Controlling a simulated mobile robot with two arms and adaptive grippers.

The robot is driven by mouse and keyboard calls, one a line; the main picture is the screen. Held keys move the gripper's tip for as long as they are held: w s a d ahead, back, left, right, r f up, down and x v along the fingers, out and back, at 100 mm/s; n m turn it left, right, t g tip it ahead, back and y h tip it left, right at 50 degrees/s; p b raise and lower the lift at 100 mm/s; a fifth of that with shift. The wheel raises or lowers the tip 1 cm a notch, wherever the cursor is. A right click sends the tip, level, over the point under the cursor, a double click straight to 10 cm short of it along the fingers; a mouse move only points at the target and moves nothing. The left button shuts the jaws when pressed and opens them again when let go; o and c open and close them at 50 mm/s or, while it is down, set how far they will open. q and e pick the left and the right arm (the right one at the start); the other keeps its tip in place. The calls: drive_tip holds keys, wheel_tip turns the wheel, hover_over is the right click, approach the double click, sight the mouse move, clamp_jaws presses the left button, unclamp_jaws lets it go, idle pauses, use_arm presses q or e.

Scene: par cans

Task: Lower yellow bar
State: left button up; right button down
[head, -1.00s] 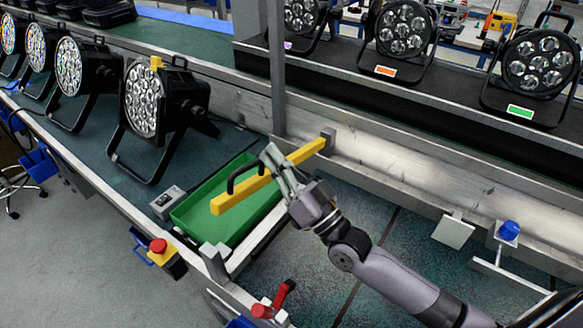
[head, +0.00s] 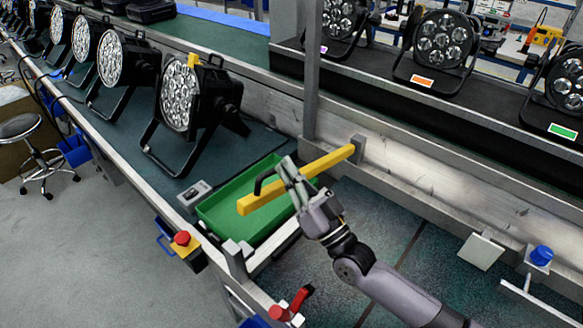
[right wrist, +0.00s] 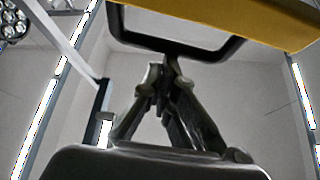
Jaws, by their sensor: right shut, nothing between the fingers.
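The yellow bar (head: 328,162) reaches over the green tray (head: 222,226), its far end at a grey bracket on the metal rail and its near end above the tray. A black handle (head: 264,183) stands on the bar. My right gripper (head: 286,166) is at the handle, beside the bar, shut with nothing held. In the right wrist view its fingertips (right wrist: 167,70) meet at the black handle loop (right wrist: 232,50), with the yellow bar (right wrist: 240,14) beyond. Whether the fingers touch the handle is unclear. My left gripper is not in view.
A par can light (head: 182,95) stands on the left bench, with more behind it. Another row is on the far shelf (head: 440,55). A metal post (head: 312,70) rises behind the tray. A red button (head: 182,238) and red handle (head: 302,298) are near the front edge.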

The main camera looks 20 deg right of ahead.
sight(272, 199)
drive_tip(key=f+n+y+b, duration=0.1)
drive_tip(key=f+b, duration=0.1)
drive_tip(key=f, duration=0.1)
drive_tip(key=s+a+f+n+g+y+b, duration=0.1)
drive_tip(key=f+n+b, duration=0.1)
drive_tip(key=f, duration=0.1)
drive_tip(key=a+f+n+g+y+b, duration=0.1)
drive_tip(key=f+n+b, duration=0.1)
drive_tip(key=f+b, duration=0.1)
drive_tip(key=shift+s+a+f, duration=0.25)
drive_tip(key=shift+s, duration=0.05)
